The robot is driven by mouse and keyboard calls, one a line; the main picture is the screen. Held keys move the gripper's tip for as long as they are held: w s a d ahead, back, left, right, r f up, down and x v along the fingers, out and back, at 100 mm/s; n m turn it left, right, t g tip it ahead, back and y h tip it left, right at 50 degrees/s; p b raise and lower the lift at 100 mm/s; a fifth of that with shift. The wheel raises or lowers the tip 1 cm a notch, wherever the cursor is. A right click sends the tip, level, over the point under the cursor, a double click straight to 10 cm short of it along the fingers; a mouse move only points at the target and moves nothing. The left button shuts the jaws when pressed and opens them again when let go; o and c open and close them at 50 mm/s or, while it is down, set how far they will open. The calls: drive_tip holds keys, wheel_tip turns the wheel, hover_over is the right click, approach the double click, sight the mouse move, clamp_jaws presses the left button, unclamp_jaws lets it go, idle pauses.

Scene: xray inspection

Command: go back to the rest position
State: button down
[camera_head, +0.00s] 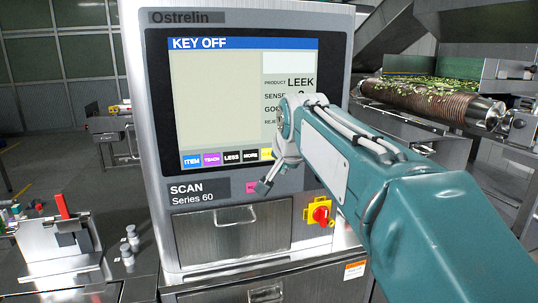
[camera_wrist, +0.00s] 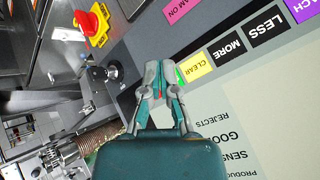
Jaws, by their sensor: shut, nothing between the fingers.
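My gripper (camera_head: 263,186) is in front of the lower part of the inspection machine's panel in the head view, below the screen's button row. In the wrist view my gripper (camera_wrist: 160,66) has its fingertips together, with nothing between them. It is beside the yellow CLEAR button (camera_wrist: 196,71), but I cannot tell whether it touches the panel. The screen (camera_head: 215,95) reads KEY OFF. My teal arm crosses the right side of the machine and hides part of the screen.
A red rotary switch on a yellow plate (camera_head: 319,213) is right of a metal drawer (camera_head: 230,235). A small metal stand with a red part (camera_head: 62,207) is at the lower left. Open floor (camera_head: 45,165) lies left.

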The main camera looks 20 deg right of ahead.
drive_tip(key=s+a+f+n+g, duration=0.1)
drive_tip(key=s+f+n, duration=0.3)
drive_tip(key=s+f, duration=0.5)
drive_tip(key=s+a+f+n+g+y, duration=0.1)
drive_tip(key=s+a+f+n+g, duration=0.1)
drive_tip(key=s+f, duration=0.8)
drive_tip(key=s+a+n, duration=0.1)
drive_tip(key=s+n, duration=0.1)
drive_tip(key=s, duration=0.6)
drive_tip(key=shift+a+f+n, duration=0.15)
drive_tip(key=shift+n, duration=0.15)
drive_tip(key=shift+s, duration=0.1)
